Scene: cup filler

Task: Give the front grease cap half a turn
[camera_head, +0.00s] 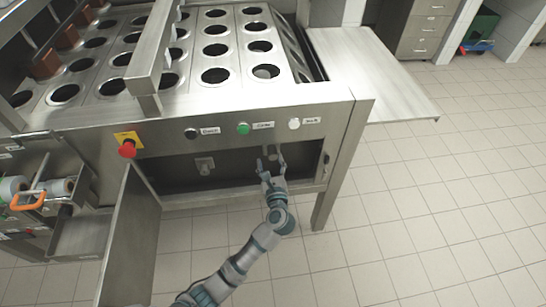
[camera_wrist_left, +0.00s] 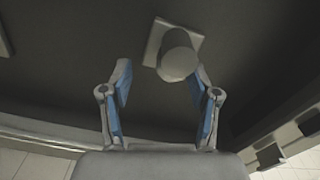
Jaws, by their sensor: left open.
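A grey round grease cap on a square plate (camera_wrist_left: 180,62) sits on the dark inner wall of the machine's lower compartment in the left wrist view. In the head view this cap (camera_head: 272,153) is small and partly hidden by my gripper. My left gripper (camera_head: 270,163) reaches into the compartment and is open. In the left wrist view its blue-padded fingers (camera_wrist_left: 160,78) are spread and empty. The cap lies ahead of them, nearer the right fingertip; I cannot tell whether that finger touches it. A second similar cap (camera_head: 205,165) sits further left in the compartment. My right gripper is out of view.
An open metal door (camera_head: 132,240) hangs at the compartment's left side. Above are a red emergency button (camera_head: 127,149), a green button (camera_head: 243,128) and black and white ones. The compartment's lower edge and right post (camera_head: 340,150) frame the opening. The tiled floor at right is clear.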

